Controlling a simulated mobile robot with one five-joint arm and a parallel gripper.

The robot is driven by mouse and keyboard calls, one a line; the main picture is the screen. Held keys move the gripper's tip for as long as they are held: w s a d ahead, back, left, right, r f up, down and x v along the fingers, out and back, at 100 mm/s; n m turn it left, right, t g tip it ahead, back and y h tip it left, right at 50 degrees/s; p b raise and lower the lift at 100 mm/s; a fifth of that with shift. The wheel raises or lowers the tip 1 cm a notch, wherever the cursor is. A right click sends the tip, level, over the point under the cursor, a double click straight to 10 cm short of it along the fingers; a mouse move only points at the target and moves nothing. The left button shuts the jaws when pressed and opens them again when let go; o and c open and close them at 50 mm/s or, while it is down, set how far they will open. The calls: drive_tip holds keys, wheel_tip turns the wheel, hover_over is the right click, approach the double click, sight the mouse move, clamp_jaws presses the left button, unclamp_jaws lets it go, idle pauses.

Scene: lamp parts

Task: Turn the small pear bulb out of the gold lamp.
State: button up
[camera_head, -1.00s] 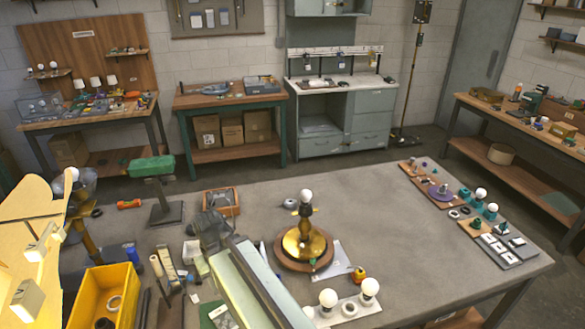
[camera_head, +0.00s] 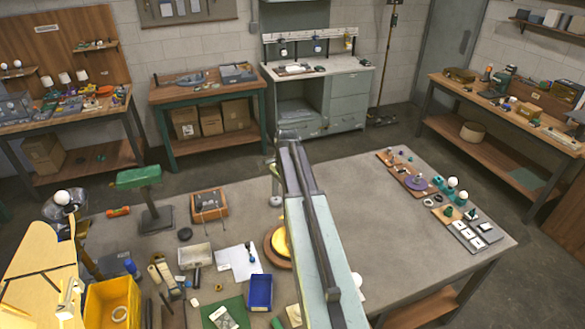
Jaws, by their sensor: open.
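The gold lamp (camera_head: 281,243) stands on its round wooden base (camera_head: 269,252) on the grey table. Only the left edge of its shiny foot shows; my raised arm hides the rest, including its neck and the small pear bulb at the top.
Left of the lamp are a white sheet (camera_head: 238,263), a blue tray (camera_head: 260,293) and a yellow bin (camera_head: 113,304). A green-topped stand (camera_head: 139,178) is farther left. Boards with bulbs and parts (camera_head: 412,173) line the right edge. The table's right middle is clear.

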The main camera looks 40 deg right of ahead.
drive_tip(key=d+m, duration=0.1)
drive_tip(key=d, duration=0.1)
drive_tip(key=d+r+m, duration=0.1)
drive_tip(key=d+r+p, duration=0.1)
drive_tip(key=d, duration=0.1)
drive_tip(key=shift+w+d+r+m, duration=0.15)
drive_tip(key=shift+d+r+m, duration=0.1)
drive_tip(key=shift+d+m, duration=0.15)
drive_tip(key=shift+d, duration=0.1)
drive_tip(key=f+b, duration=0.5)
drive_tip(key=a+f+b, duration=0.1)
drive_tip(key=f+b, duration=0.2)
drive_tip(key=shift+w+a+f, duration=0.1)
drive_tip(key=shift+f, duration=0.05)
drive_tip(key=c, duration=1.2)
drive_tip(key=n, duration=0.5)
drive_tip(key=shift+r, duration=0.2)
drive_tip(key=shift+n+g, duration=0.3)
drive_tip(key=shift+n, duration=0.5)
